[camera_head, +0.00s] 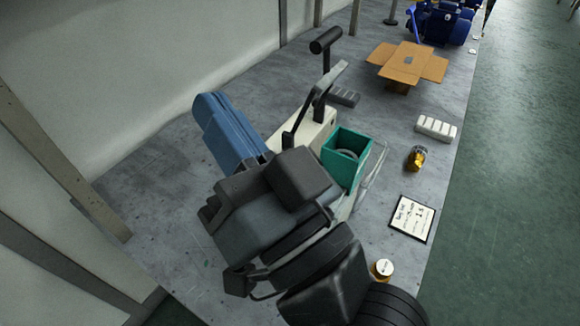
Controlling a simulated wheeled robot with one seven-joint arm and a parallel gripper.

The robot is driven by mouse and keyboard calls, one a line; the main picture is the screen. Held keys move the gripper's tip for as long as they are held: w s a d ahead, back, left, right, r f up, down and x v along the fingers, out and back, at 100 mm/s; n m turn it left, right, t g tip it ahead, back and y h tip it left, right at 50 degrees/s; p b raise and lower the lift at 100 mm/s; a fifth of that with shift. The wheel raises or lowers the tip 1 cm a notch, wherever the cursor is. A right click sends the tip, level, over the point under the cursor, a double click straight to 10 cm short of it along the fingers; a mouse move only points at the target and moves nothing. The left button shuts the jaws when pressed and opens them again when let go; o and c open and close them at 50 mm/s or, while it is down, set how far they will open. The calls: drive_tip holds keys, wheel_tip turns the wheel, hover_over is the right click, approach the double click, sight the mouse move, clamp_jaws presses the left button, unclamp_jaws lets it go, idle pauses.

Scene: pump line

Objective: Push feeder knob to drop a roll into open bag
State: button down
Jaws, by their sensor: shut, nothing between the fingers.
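The feeder has a cream base (302,128) and a dark upright post topped by a black knob (326,39). A grey bar slants beside the post; I cannot tell what it belongs to. A teal open-topped container (347,151), perhaps the open bag, stands right of the base. My gripper (298,168) is at the dark end of my arm, shut and empty, in front of the base and below the knob in the picture. Its fingertips are hard to make out, so I cannot tell any contact.
A blue ridged piece (229,130) stands left of the base. Right of the feeder are an amber jar (416,158), a white ribbed block (436,127) and a framed card (411,219). A cardboard box (408,64) stands farther back. A pale-lidded jar (382,270) is near my arm.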

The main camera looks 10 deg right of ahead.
drive_tip(key=s+a+r+n+g+y+p, duration=0.1)
drive_tip(key=s+a+r+n+g+y, duration=0.3)
drive_tip(key=a+r+n+g+y, duration=0.75)
drive_tip(key=s+a+f+n+g+h+p, duration=0.1)
drive_tip(key=s+a+f+n+g+h, duration=0.2)
drive_tip(key=s+a+n+g+h, duration=0.65)
drive_tip(key=w+d+f+n+h+p, duration=0.1)
drive_tip(key=w+d+f+n+h, duration=0.15)
drive_tip(key=d+f, duration=0.3)
drive_tip(key=w+d+f+n+h+p, duration=0.1)
drive_tip(key=w+d+f+n+h, duration=0.1)
drive_tip(key=d+f+n+h, duration=0.25)
drive_tip(key=w+d+f+m+t+h, duration=0.1)
drive_tip(key=w+d+f+h, duration=0.2)
drive_tip(key=d, duration=0.5)
drive_tip(key=w+d+f+m+t+h, duration=0.15)
drive_tip(key=w+d+h, duration=0.25)
drive_tip(key=d, duration=0.5)
wheel_tip(320, 180, down, 12)
drive_tip(key=b, duration=0.9)
drive_tip(key=shift+n+b, duration=0.4)
drive_tip(key=shift+n, duration=0.05)
